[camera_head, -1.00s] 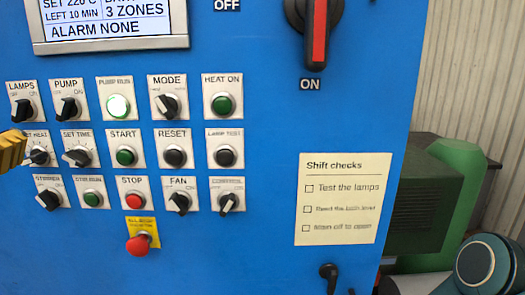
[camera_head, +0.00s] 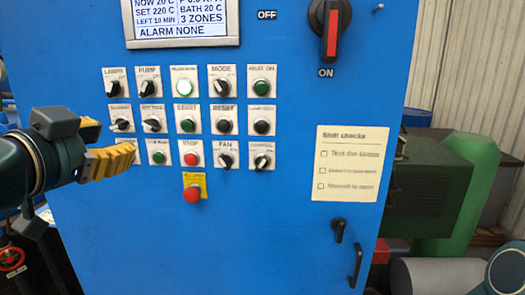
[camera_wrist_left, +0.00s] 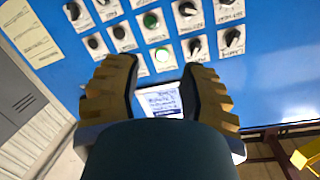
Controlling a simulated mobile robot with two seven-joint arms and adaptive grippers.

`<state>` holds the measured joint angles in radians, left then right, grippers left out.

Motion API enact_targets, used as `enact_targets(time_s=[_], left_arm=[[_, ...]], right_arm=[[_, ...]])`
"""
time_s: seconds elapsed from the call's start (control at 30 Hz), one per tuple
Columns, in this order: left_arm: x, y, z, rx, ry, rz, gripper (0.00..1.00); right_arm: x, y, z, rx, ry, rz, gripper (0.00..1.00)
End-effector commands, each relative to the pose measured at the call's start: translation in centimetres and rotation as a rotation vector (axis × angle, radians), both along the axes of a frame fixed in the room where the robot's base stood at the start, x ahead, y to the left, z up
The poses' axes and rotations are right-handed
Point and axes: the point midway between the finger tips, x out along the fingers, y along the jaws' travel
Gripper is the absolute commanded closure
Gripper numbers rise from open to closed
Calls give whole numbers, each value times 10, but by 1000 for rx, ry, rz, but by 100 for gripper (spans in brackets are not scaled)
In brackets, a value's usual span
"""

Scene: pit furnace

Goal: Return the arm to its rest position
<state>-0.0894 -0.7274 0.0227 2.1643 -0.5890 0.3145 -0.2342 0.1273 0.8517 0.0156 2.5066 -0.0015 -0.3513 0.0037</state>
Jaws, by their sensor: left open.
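My left gripper (camera_head: 112,161) comes in from the left in the head view, in front of the lower left part of the blue control panel (camera_head: 290,210). Its yellow ridged fingers overlap the lower-left switch plates; whether they touch cannot be told. In the left wrist view the two fingers (camera_wrist_left: 160,95) stand apart with nothing between them. The panel's knobs and buttons show beyond them, and the display (camera_wrist_left: 160,101) shows between them. My right gripper is not in view; part of an arm of mine (camera_head: 506,268) shows at the lower right.
The panel carries a display (camera_head: 182,15), a large red-handled switch (camera_head: 331,32) at ON, a lit green lamp (camera_head: 184,88), and a red emergency button (camera_head: 193,194). A shift checks note (camera_head: 347,163) is on its right. A green machine (camera_head: 465,175) stands beyond the panel's right edge.

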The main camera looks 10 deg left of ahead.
Motion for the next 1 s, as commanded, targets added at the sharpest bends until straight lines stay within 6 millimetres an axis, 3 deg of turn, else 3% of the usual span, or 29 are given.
enact_targets(time_s=[0.17,0.3,0.5,0.63,0.77,1.0], left_arm=[[57,-28,-61,-72,141,-61,59],[100,-54,-129,-155,279,-102,59],[136,-90,-236,-288,483,-125,59],[143,-111,-308,-377,616,-116,59],[138,-130,-380,-463,750,-91,59],[97,-162,-503,-610,994,3,59]], right_arm=[[-1,0,0,0,1,0,53],[-1,0,0,0,1,0,53],[-1,0,0,0,1,0,53],[-1,0,0,0,1,0,53],[-1,0,0,0,1,0,53],[-1,0,0,0,1,0,53]])
